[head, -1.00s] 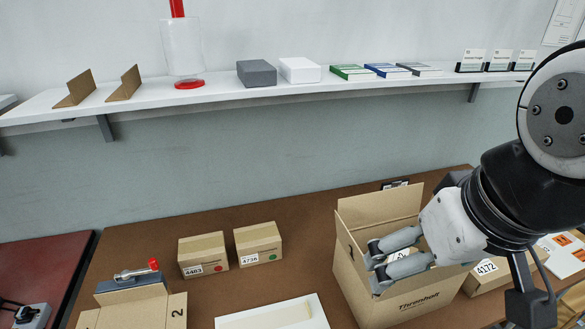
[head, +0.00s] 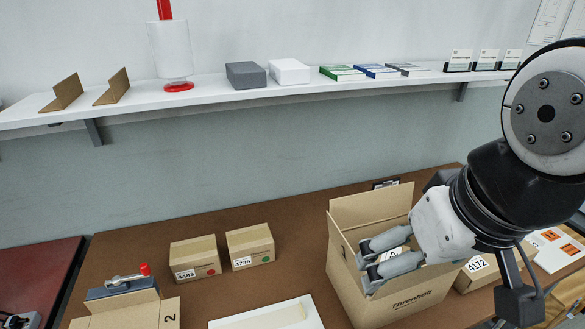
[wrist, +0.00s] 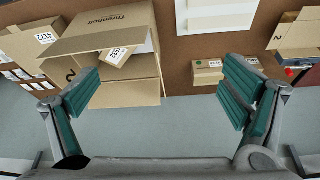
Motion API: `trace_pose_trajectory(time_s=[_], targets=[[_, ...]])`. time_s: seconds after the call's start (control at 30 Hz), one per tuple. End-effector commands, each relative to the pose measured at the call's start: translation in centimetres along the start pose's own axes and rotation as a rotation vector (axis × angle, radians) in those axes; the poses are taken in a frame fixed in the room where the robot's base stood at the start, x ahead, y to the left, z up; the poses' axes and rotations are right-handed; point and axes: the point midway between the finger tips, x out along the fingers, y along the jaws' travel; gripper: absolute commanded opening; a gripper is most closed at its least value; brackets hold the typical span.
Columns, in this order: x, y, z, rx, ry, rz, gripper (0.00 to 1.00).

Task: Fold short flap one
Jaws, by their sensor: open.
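The open carton (head: 402,307) marked "Threnholl" stands on the brown table at right. A flap (head: 372,204) stands up along its far edge. The carton's top is open and a labelled item (head: 393,252) shows inside, partly hidden by my gripper. My gripper (head: 367,262) is over the carton's opening at its left side, fingers spread and empty. In the wrist view, my gripper (wrist: 163,88) is open with nothing between the fingers. The carton (wrist: 120,20) lies at upper left there, one finger overlapping its flap (wrist: 125,94). I cannot tell whether a finger touches a flap.
Two small cartons (head: 195,259) (head: 250,246) stand left of the big carton. A white board (head: 265,315) lies at the front. A carton labelled 4172 (head: 478,275) stands close on the right. A white shelf (head: 210,97) runs along the wall.

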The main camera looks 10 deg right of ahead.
Motion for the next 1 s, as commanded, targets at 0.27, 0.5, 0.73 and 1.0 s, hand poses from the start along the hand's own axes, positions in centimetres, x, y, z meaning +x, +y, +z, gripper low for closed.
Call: trace_pose_trajectory(time_s=[0.27, 0.5, 0.73, 1.0], targets=[[0.0, 0.0, 0.0, 0.000, 0.000, 0.000, 0.93], [0.0, 0.0, -0.4, -0.049, -0.034, 0.014, 0.49], [0.7, -0.5, -3.0, -0.317, -0.210, 0.089, 0.00], [2.9, -2.3, -7.0, -0.706, -0.434, 0.192, 0.00]])
